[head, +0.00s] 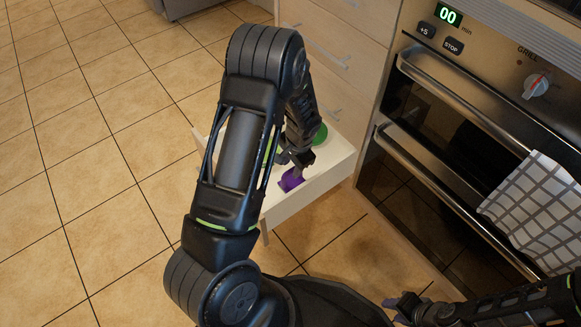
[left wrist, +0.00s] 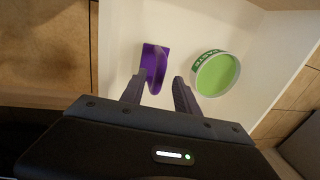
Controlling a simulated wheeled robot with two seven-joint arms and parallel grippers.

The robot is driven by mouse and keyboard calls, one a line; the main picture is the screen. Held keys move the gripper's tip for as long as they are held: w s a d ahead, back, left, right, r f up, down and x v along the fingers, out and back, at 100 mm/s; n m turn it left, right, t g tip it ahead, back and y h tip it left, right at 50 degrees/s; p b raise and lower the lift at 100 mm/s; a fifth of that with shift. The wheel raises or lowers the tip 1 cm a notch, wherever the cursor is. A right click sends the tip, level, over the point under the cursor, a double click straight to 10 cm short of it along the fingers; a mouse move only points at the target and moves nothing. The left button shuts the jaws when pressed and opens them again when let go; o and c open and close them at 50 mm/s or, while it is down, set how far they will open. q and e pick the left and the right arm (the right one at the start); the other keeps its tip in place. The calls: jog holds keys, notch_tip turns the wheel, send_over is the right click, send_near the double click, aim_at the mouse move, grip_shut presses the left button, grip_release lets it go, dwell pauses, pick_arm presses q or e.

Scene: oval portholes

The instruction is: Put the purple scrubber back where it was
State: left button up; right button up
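The purple scrubber (head: 291,181) is in the open white drawer (head: 334,164). In the left wrist view the scrubber (left wrist: 156,58) has a flat purple plate with a raised handle, and it lies on the drawer's white floor. My left gripper (head: 298,164) is over the drawer, right by the scrubber. In the left wrist view its fingers (left wrist: 158,88) are apart, with the scrubber's handle showing between and beyond the tips, nearer the left finger. I cannot tell if either finger touches it. My right gripper (head: 403,306) is low at the right, away from the drawer; its opening is unclear.
A round green-topped tub (left wrist: 217,74) marked PASTE stands in the drawer to the right of the scrubber; it also shows in the head view (head: 321,134). An oven (head: 470,130) with a checked towel (head: 535,210) stands to the right. Tiled floor at left is clear.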

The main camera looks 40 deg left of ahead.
pick_arm(q)
notch_tip(320, 180, up, 8)
jog(key=d+p, duration=0.1)
jog(key=p, duration=0.1)
jog(key=shift+s+d, duration=0.2)
jog(key=shift+s, duration=0.05)
jog(key=shift+w+f, duration=0.1)
